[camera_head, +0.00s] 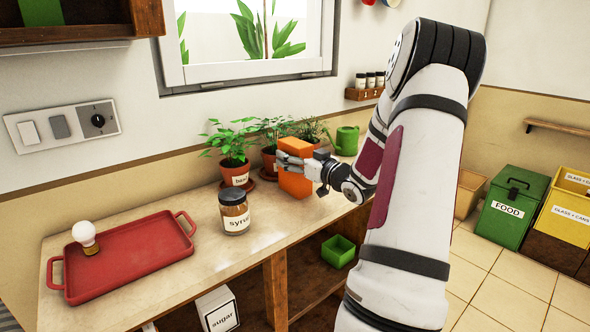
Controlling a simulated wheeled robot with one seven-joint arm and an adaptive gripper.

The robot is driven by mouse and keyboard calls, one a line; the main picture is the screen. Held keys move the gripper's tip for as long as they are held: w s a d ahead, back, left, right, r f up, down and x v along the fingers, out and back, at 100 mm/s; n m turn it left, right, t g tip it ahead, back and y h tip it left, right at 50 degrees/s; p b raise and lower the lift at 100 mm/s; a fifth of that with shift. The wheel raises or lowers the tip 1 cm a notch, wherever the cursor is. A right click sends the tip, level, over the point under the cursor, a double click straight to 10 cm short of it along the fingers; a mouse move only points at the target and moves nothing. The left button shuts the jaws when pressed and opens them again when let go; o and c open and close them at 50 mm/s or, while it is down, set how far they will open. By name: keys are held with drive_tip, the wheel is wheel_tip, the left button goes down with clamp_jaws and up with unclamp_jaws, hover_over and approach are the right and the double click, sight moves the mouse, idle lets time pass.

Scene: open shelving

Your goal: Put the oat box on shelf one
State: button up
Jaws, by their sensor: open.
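An orange box (295,182), the likely oat box, stands upright on the counter (130,302) in front of the potted plants. No label on it can be read from here. My gripper (284,161) is at the box, with its fingers near the box's upper part. It is open, and I cannot tell whether a finger touches the box. Open shelving shows below the counter, with a wooden upright (275,290) between its bays. A wooden wall shelf (80,32) is at the upper left. I see no shelf numbers.
A syrup jar (234,212) stands left of the box. Several potted plants (232,143) and a green watering can (346,140) stand behind. Below are a sugar box (217,310) and a green container (338,251).

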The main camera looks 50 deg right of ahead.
drive_tip(key=shift+c, duration=0.3)
drive_tip(key=c, duration=1.4)
clamp_jaws()
drive_tip(key=shift+r, duration=0.1)
